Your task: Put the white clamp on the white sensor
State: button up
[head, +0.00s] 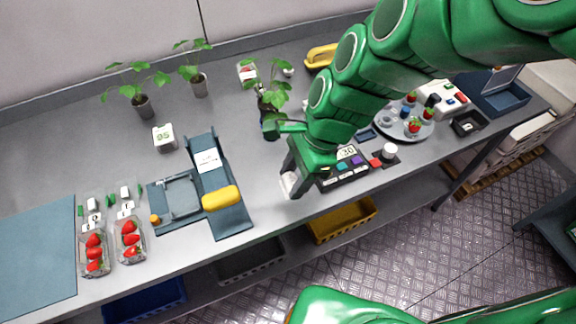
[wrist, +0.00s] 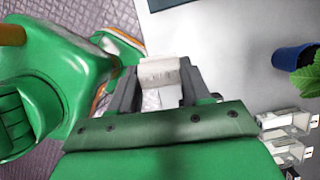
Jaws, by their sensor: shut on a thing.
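My gripper (head: 292,186) is over the front part of the bench, left of the dark button panel. It is shut on a small white piece that looks like the white clamp (head: 289,183). In the wrist view the white clamp (wrist: 160,72) sits between the two dark fingers of my gripper (wrist: 157,85). I cannot tell for sure which thing is the white sensor. A white block marked 95 (head: 165,137) stands at the bench's middle left. Several pale, partly clear pieces (wrist: 285,123) lie at the right of the wrist view.
A blue-grey press with a yellow handle (head: 221,198) stands left of my gripper. A potted plant (head: 272,92) is behind it. The button panel (head: 343,174) and a round tray (head: 404,126) are to the right. Strawberry punnets (head: 94,256) are at far left.

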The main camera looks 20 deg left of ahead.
jog(key=shift+s+d+r, duration=0.55)
jog(key=shift+s+d, duration=0.25)
jog(key=shift+s, duration=0.05)
jog(key=shift+s+d+r, duration=0.5)
jog(key=shift+s+d, duration=0.25)
jog(key=shift+s, duration=0.1)
